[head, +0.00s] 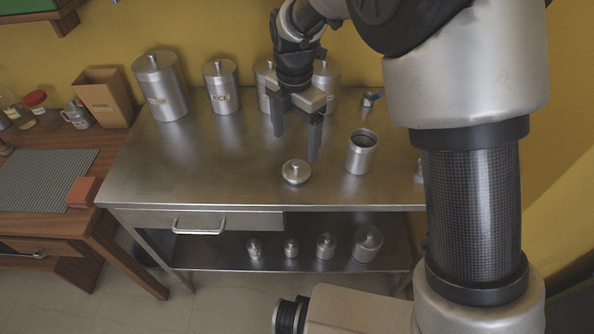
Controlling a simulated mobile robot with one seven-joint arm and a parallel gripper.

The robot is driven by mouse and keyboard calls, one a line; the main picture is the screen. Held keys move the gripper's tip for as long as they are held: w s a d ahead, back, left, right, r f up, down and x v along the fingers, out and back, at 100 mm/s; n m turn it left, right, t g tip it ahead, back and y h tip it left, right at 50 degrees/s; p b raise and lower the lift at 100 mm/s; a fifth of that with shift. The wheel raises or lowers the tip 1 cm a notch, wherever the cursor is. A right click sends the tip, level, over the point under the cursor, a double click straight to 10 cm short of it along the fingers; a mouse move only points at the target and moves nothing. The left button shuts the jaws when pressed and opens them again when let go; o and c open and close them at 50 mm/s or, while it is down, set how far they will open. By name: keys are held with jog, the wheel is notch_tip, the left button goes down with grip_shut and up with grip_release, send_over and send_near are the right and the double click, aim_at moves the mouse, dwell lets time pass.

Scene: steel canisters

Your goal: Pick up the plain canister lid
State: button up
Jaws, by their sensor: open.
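The plain canister lid (296,172), a round steel disc with a small knob on top, lies flat near the front of the steel table (200,170). My gripper (297,148) is open and points down, above the lid in the picture. I see no contact with the lid, and the height of the gap is hard to tell. An open plain canister (361,152) stands upright to the right of the lid, its top uncovered.
A large labelled canister (161,87) and the rice canister (221,87) stand at the back left. Two more behind my gripper are partly hidden. Several small canisters (325,246) stand on the lower shelf. The table left of the lid is clear.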

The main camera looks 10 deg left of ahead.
aim_at(297, 163)
notch_tip(297, 163, down, 3)
jog(key=shift+f, duration=0.2)
jog(key=shift+s+d+f+b, duration=0.1)
jog(key=shift+f+b, duration=0.3)
jog(key=shift+f, duration=0.95)
jog(key=shift+s+d+f+b, duration=0.1)
jog(key=shift+f+b, duration=0.25)
jog(key=shift+f, duration=0.95)
jog(key=c, duration=1.1)
